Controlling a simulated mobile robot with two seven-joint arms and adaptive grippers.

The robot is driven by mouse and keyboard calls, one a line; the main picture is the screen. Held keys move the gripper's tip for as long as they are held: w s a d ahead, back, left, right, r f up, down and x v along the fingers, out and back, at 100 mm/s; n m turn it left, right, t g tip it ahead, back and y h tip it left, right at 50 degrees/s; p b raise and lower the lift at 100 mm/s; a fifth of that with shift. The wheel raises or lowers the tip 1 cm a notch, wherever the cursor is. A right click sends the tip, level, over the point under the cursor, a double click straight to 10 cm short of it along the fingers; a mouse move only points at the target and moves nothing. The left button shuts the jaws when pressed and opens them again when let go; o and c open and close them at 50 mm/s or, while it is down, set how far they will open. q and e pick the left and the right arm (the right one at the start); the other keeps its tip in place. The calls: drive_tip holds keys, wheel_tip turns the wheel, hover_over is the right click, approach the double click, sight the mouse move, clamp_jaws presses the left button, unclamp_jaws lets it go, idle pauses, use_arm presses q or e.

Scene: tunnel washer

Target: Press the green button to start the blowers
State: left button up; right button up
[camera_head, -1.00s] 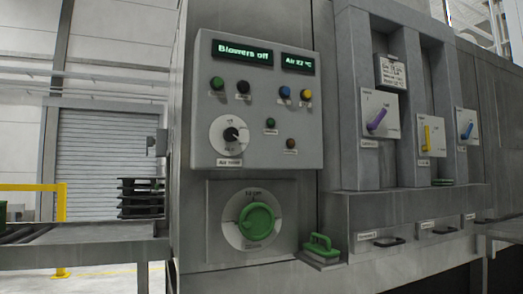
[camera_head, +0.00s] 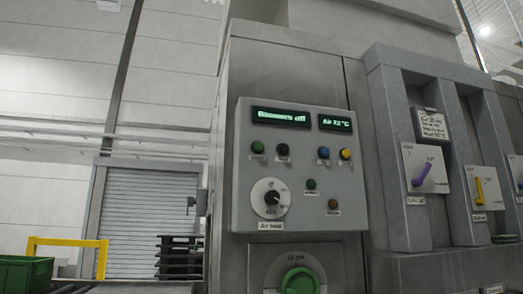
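The control panel (camera_head: 300,211) is a grey box on the front of the washer, near the middle of the head view. The green button (camera_head: 257,147) is at its upper left, under the wide display (camera_head: 281,116), whose green text is blurred but seems to end in "off". A black button (camera_head: 283,149) sits just right of the green one. A smaller dark green button (camera_head: 311,184) is lower on the panel. Neither of my grippers shows in the view.
The panel also has a blue button (camera_head: 323,153), a yellow button (camera_head: 346,154) and a black-pointer dial (camera_head: 271,198). Below is a large green knob (camera_head: 300,282). Purple (camera_head: 422,174) and yellow (camera_head: 480,191) levers are at right. A green crate (camera_head: 25,273) and stacked black trays (camera_head: 180,258) stand at left.

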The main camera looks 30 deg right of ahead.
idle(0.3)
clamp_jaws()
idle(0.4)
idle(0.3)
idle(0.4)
